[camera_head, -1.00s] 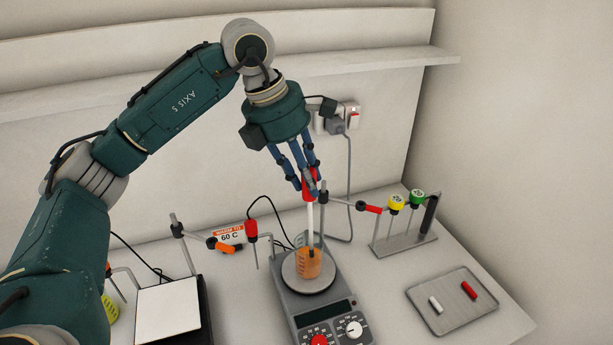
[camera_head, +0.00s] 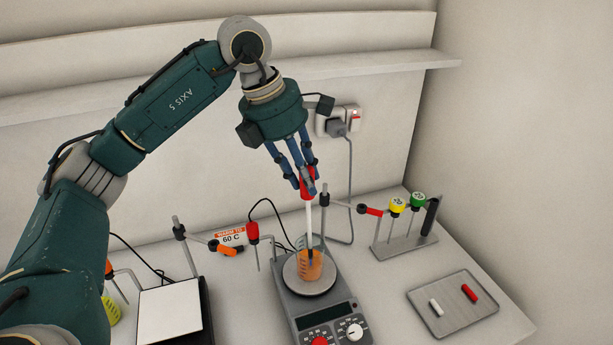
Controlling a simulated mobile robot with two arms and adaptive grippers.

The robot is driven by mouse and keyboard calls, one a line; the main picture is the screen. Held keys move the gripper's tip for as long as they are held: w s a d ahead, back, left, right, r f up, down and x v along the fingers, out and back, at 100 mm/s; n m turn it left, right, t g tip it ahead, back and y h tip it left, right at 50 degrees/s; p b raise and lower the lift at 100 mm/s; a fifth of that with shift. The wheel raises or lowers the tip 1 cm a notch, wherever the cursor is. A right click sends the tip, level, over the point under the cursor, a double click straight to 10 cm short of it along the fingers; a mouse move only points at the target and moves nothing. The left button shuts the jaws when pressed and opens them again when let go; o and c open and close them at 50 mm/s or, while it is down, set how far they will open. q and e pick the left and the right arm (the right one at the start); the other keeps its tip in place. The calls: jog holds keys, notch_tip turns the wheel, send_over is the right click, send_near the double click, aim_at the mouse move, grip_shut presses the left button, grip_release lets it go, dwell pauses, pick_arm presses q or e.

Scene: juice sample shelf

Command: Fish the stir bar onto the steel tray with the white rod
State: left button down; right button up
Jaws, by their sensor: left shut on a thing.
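My left gripper (camera_head: 307,186) is shut on the red grip (camera_head: 307,175) at the top of the white rod (camera_head: 309,217). The rod hangs nearly upright, its lower part in the beaker of orange liquid (camera_head: 309,268). The beaker stands on the round plate of the stirrer (camera_head: 327,291). The stir bar cannot be made out; the rod's lower end is hard to see in the liquid. The steel tray (camera_head: 455,317) lies to the right and holds a white bar (camera_head: 436,307) and a red bar (camera_head: 469,293). My right gripper is not in view.
A stand with a clamp arm (camera_head: 342,206) and a probe is close behind the beaker. A rack with yellow and green-capped items (camera_head: 405,245) stands behind the tray. A white-topped box (camera_head: 169,311) is at left. The bench between stirrer and tray is clear.

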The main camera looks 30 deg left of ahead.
pick_arm(q)
jog(key=shift+r, duration=0.1)
jog(key=shift+r+p, duration=2.15)
jog(key=shift+r, duration=0.6)
jog(key=shift+r+p, duration=0.55)
jog(key=shift+r, duration=3.4)
jog(key=shift+d, duration=0.15)
